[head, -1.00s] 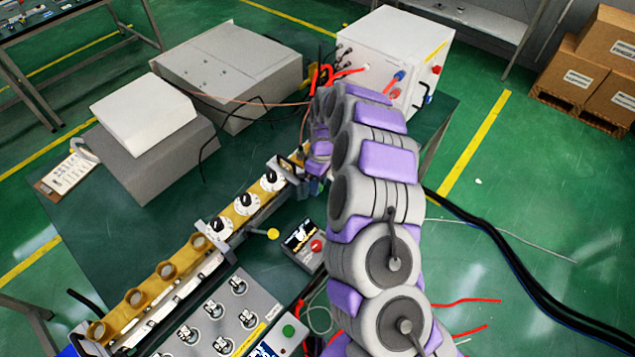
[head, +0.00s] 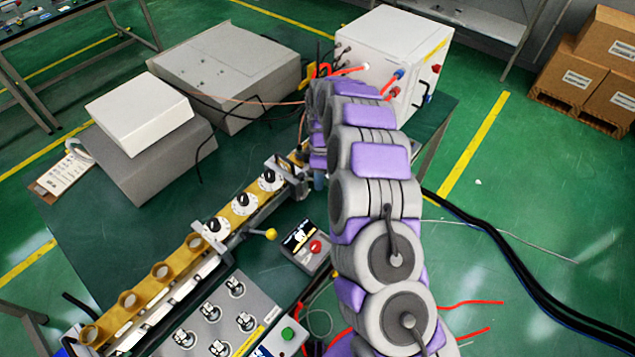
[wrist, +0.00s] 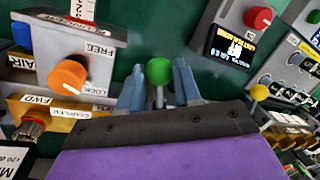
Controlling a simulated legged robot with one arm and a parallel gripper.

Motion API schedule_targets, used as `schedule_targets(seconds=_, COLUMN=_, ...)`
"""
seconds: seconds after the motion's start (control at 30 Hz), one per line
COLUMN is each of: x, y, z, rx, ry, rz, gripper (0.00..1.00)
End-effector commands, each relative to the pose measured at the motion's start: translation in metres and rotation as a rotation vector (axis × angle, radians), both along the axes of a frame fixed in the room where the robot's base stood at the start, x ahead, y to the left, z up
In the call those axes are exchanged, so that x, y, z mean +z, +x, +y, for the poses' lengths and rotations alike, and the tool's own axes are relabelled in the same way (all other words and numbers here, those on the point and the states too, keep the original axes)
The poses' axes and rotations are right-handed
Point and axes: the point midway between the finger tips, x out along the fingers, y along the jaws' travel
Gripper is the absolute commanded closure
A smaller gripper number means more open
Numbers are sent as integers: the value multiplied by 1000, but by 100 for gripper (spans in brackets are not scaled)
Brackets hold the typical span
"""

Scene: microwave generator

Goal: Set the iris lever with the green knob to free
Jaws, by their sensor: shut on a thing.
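The green knob (wrist: 158,69) sits on a short lever in the wrist view. My gripper (wrist: 160,84) has a blue-grey finger on each side of it and is shut on the lever, with the knob's ball standing up between the fingertips. An orange knob (wrist: 67,76) is to the left on a grey box, between labels reading FREE and LOCK. Whether the green-knob lever has its own labels cannot be seen. In the head view my arm hides the green knob, and only a bit of a bluish finger shows beside the brass rail's far end.
The brass waveguide rail (head: 163,270) carries black dials and leads to my gripper. A yellow-knobbed lever (head: 271,234) and a small box with a red knob (head: 307,245) stand nearby. A white cabinet (head: 385,50) with red cables is behind my arm.

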Motion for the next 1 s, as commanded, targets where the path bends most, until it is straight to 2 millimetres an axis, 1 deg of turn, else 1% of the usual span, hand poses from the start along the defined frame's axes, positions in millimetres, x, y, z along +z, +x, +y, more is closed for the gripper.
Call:
schedule_targets(seconds=0.2, x=0, y=13, z=-3, rx=203, ry=-1, rz=-2, gripper=100)
schedule_targets(seconds=0.5, x=1, y=28, z=-1, rx=462, ry=-1, rz=1, gripper=100)
schedule_targets(seconds=0.8, x=2, y=38, z=2, rx=632, ry=1, rz=-1, gripper=100)
schedule_targets(seconds=1.0, x=1, y=41, z=3, rx=685, ry=1, rz=-2, gripper=100)
